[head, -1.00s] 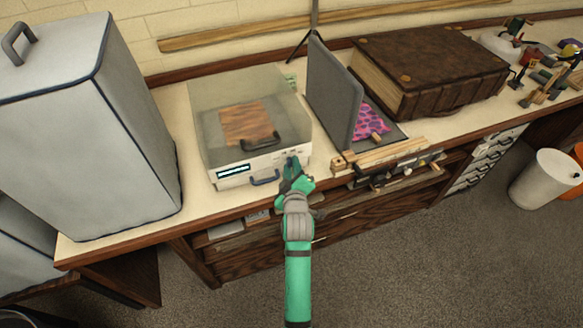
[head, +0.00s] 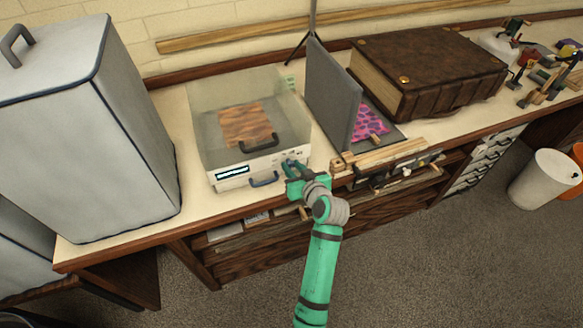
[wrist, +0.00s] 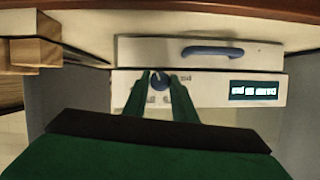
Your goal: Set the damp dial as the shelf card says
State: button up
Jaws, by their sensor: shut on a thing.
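A clear-lidded box with a white front (head: 262,163) stands on the bench, with an orange-brown patterned sheet (head: 245,124) inside. A small round dark blue dial (wrist: 160,83) is on its front panel. My gripper (head: 293,167) is at the right part of that panel. In the wrist view its two green fingers (wrist: 160,76) are closed on the dial, one on each side. A lit display (head: 232,171) is at the left of the panel; it also shows in the wrist view (wrist: 254,90), too small to read. The dial's pointer and marks cannot be made out. I cannot identify the shelf card.
A blue handle (head: 264,181) is below the panel. A grey upright board (head: 332,97) and wooden strips (head: 378,156) are right of the box. A large white covered case (head: 90,140) stands left. A brown book (head: 430,65) lies behind right. Carpet in front is clear.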

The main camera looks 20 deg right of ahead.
jog(key=shift+r+m+y, duration=0.1)
jog(key=shift+m+y, duration=0.3)
jog(key=shift+m, duration=0.2)
jog(key=shift+s+d+m+y, duration=0.1)
jog(key=shift+d+m+y, duration=0.1)
jog(key=shift+m+y, duration=0.55)
jog(key=shift+m, duration=0.25)
jog(key=o, duration=1)
jog(key=shift+o, duration=0.2)
jog(key=v, duration=1)
jog(key=shift+s, duration=0.35)
